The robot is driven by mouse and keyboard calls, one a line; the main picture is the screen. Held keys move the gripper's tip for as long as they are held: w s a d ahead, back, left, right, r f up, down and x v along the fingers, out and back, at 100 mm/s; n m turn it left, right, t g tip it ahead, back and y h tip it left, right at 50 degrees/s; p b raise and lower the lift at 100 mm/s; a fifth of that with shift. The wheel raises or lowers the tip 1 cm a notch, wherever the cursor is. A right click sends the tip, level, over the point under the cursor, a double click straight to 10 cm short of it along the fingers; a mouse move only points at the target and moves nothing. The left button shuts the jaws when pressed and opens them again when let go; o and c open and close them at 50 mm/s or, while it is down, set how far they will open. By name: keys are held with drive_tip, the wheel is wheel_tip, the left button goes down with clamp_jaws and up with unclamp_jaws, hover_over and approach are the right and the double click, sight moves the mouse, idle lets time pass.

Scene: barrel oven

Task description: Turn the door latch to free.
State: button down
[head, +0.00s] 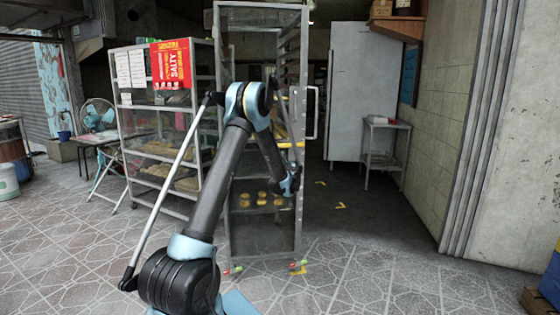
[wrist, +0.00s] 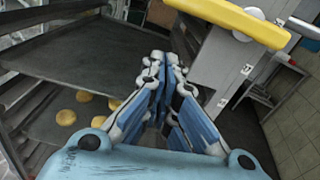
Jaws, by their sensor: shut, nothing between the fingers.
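The door latch is a yellow bar (wrist: 225,18) at the top of the wrist view, lying slightly aslant, with a pale round piece by its right part. A bit of its yellow also shows in the head view (head: 298,145), right beside my arm. My gripper (wrist: 166,62) is shut and empty, its blue fingers together below the bar in the wrist picture, with a visible gap between them and the bar. In the head view my gripper (head: 288,186) hangs in front of the right side of the tall glass-sided cabinet (head: 262,232). My arm hides part of the cabinet.
Trays (wrist: 80,50) with round yellow buns stand inside the cabinet. A pale vertical handle (head: 311,112) sticks out on its right. A shelf rack (head: 160,120) stands left, a small metal table (head: 385,150) right. The tiled floor in front is mostly clear.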

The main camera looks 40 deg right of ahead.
drive_tip(key=v, duration=0.8)
